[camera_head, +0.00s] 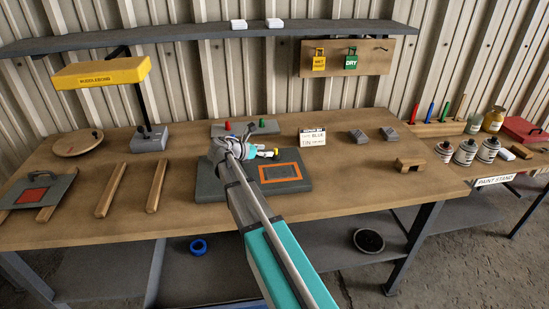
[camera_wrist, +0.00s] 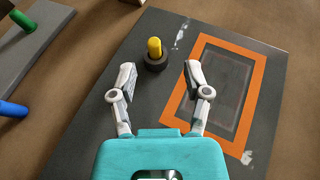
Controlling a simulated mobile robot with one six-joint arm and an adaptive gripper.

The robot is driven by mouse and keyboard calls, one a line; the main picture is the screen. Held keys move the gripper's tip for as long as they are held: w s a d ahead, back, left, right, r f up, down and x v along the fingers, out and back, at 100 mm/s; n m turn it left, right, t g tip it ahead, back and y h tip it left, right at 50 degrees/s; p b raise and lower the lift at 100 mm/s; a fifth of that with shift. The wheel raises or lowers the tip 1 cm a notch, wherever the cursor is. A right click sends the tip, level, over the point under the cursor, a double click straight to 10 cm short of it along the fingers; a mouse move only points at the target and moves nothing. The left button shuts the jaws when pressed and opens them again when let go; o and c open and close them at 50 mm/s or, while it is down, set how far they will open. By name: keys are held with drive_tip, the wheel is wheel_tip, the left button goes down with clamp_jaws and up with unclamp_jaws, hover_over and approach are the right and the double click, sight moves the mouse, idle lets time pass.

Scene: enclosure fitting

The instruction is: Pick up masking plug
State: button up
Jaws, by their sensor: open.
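A yellow plug (camera_wrist: 154,46) stands upright in a dark ring (camera_wrist: 156,62) on the dark grey panel (camera_wrist: 110,75); I take it to be the masking plug. In the head view the yellow plug (camera_head: 275,151) shows just right of my gripper (camera_head: 266,152), above the panel (camera_head: 298,187). In the wrist view my gripper (camera_wrist: 160,72) is open and empty, its two fingers apart, with the plug beyond the fingertips and between their lines. I cannot tell the height gap. An orange rectangular outline (camera_wrist: 256,90) lies right of the plug.
A grey strip (camera_head: 271,127) with red and green pegs lies behind the panel; the wrist view also shows a blue peg (camera_wrist: 12,109). A white card (camera_head: 312,137) and small grey blocks (camera_head: 358,136) stand right. Wooden bars (camera_head: 157,185) and a yellow lamp (camera_head: 100,73) are left.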

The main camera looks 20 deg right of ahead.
sight(276, 150)
drive_tip(key=shift+w+d+f, duration=0.1)
drive_tip(key=shift+d+f, duration=0.1)
drive_tip(key=shift+d, duration=0.35)
drive_tip(key=x, duration=0.1)
drive_tip(key=b+x, duration=0.1)
drive_tip(key=x, duration=0.1)
drive_tip(key=b+x, duration=0.1)
drive_tip(key=shift+w+f, duration=0.35)
drive_tip(key=shift+w, duration=0.05)
drive_tip(key=shift+d, duration=0.45)
clamp_jaws()
